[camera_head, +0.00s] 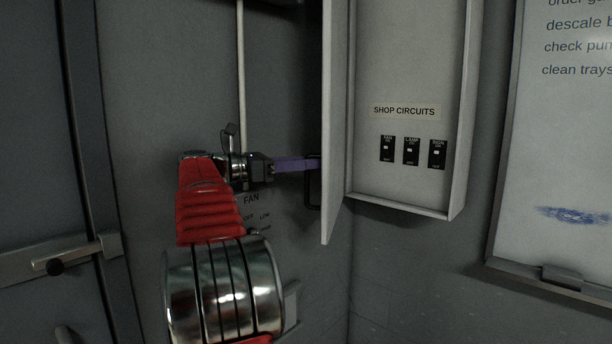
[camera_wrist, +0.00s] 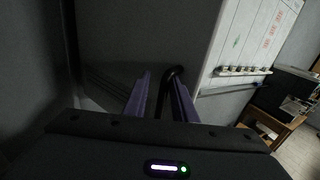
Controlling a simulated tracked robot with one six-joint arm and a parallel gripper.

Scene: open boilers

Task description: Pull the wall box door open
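The grey wall box (camera_head: 459,120) is open in the head view, showing its inside. Its door (camera_head: 338,120) is swung out toward me and seen nearly edge-on. A dark handle (camera_head: 314,185) is on the door's outer face, partly hidden by the door edge. My gripper (camera_head: 316,163) reaches it from the left with purple fingers. In the wrist view the dark bar of the handle (camera_wrist: 163,90) lies between the two fingers of my gripper (camera_wrist: 161,79). The fingers are apart, with a gap left of the bar. The bar is close to the right finger; contact is unclear.
Several black switches (camera_head: 411,151) sit inside the box under a "SHOP CIRCUITS" label (camera_head: 404,111). A whiteboard (camera_head: 570,150) hangs at the right. A fan control (camera_head: 251,199) is on the wall behind my arm. A latched grey door (camera_head: 45,150) stands at the left.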

